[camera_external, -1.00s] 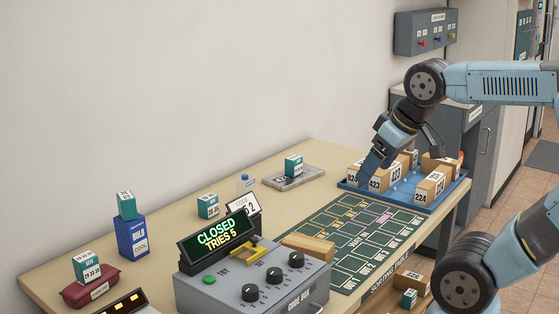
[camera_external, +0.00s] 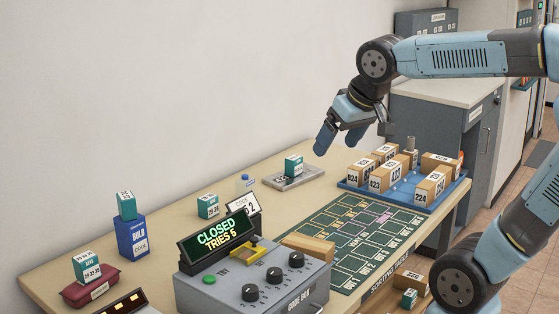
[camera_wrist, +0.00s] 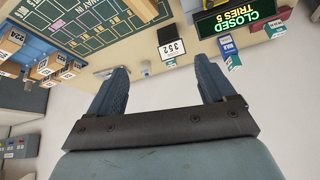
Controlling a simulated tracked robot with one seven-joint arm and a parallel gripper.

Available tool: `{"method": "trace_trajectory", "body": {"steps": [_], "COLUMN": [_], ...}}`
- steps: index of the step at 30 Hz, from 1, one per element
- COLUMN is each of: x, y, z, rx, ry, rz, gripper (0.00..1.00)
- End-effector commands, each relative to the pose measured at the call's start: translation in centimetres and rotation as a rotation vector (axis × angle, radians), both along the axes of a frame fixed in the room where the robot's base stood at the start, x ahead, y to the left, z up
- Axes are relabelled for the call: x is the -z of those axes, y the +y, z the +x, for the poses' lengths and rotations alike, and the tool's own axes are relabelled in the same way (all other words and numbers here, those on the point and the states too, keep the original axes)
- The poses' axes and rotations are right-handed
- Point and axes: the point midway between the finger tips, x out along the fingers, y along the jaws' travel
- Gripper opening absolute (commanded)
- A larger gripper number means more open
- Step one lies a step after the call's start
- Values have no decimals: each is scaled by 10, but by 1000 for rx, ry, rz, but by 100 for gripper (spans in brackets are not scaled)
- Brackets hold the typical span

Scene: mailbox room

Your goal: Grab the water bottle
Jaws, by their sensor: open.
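The water bottle (camera_external: 244,184) is small and clear with a blue cap. It stands upright on the table behind the white code card (camera_external: 243,205), which hides its lower part. My gripper (camera_external: 339,146) is open and empty, above the table, to the right of the bottle and higher in the external view. In the wrist view, my gripper's two fingers (camera_wrist: 162,70) are spread apart with nothing between them. A small pale shape left of the card in that view is too small to identify surely.
A scale (camera_external: 312,171) with a green box (camera_external: 293,165) on it lies below my gripper. A blue tray (camera_external: 433,206) holds several cartons at right. A grey code box (camera_external: 215,290) stands in front of the bottle. A green box (camera_external: 208,206) stands left of it.

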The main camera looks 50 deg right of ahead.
Motion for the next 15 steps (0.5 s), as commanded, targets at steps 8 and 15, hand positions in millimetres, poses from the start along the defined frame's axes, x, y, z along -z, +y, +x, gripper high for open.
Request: {"method": "trace_trajectory", "body": {"steps": [8, 15], "x": [35, 73], "y": [8, 11], "z": [87, 154], "rx": [209, 381], "ry": [-27, -55], "rz": [98, 246], "gripper": [83, 83]}}
